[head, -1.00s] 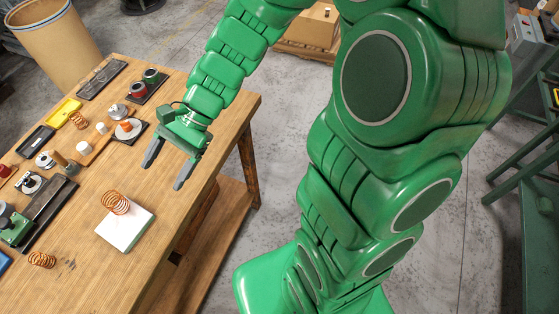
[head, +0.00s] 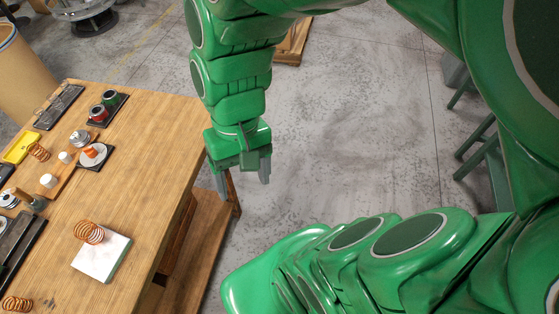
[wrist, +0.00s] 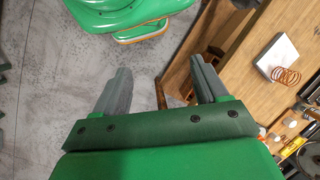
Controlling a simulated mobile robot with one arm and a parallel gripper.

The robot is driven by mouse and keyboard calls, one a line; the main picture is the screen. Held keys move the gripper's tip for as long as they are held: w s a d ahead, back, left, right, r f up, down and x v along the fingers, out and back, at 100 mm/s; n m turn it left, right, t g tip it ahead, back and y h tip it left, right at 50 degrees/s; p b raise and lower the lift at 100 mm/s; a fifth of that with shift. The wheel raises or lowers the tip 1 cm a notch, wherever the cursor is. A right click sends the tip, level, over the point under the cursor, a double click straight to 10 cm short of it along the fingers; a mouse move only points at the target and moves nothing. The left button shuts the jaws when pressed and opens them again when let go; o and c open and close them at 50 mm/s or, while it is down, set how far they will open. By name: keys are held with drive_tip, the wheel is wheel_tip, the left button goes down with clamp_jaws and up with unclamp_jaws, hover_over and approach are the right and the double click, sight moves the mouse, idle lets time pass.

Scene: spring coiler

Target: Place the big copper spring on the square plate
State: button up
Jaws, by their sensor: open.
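The big copper spring (head: 88,232) appears to stand upright on the white square plate (head: 106,265), toward the plate's far-left edge, in the head view. The spring (wrist: 286,76) and the plate (wrist: 277,52) also show at the right of the wrist view. My gripper (head: 242,180) is open and empty, beyond the table's right edge and well apart from the spring. Its two grey fingers also show in the wrist view (wrist: 160,84).
The wooden table (head: 150,170) holds a smaller copper spring (head: 39,152) at the back left and another copper spring (head: 16,304) at the front left. Spools on a dark tray (head: 108,107) stand near the far end. Table wood around the plate is clear; open floor lies right.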

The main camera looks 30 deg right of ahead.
drive_tip(key=shift+n+t+h, duration=0.3)
drive_tip(key=shift+t+h, duration=0.1)
drive_tip(key=shift+h, duration=0.5)
drive_tip(key=d, duration=0.1)
drive_tip(key=s+d+r, duration=0.1)
drive_tip(key=d, duration=0.1)
drive_tip(key=s+d, duration=0.1)
drive_tip(key=shift+d+r, duration=0.4)
